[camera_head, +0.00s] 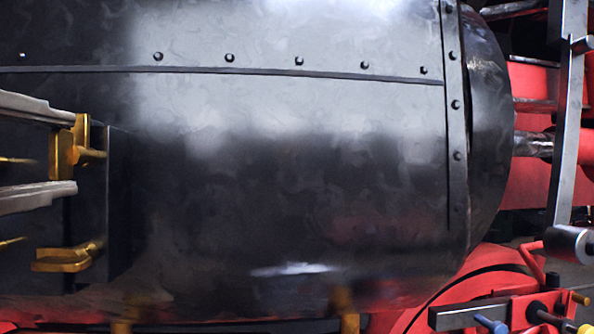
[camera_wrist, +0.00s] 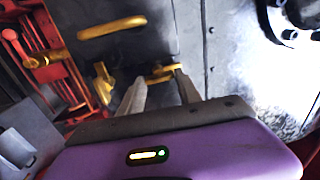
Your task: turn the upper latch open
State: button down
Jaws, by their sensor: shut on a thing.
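The upper latch (camera_head: 62,152) is a gold bar at the left of the head view, standing upright across its pivot on the dark door edge. My gripper (camera_head: 74,153) reaches in from the left with one grey finger at the latch's top end and the other at its bottom end. It is shut on this latch. In the wrist view the latch (camera_wrist: 160,72) lies between the tips of my gripper (camera_wrist: 158,82), partly hidden by them. The lower latch (camera_head: 62,262) lies level, below and apart from my fingers; a second gold latch (camera_wrist: 103,83) shows in the wrist view.
A gold handle (camera_wrist: 112,27) stands out from the dark panel in the wrist view. The large dark boiler (camera_head: 290,160) fills the head view. Red framework and grey rods (camera_head: 565,120) stand at the right. Red parts (camera_wrist: 45,55) with gold fittings crowd the wrist view's left.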

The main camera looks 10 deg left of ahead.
jog(key=shift+m, duration=0.3)
jog(key=c, duration=0.8)
grip_release()
jog(key=shift+c, duration=0.2)
jog(key=b+v, duration=0.1)
jog(key=v, duration=0.6)
jog(key=shift+s, duration=0.4)
jog(key=shift+d, duration=0.1)
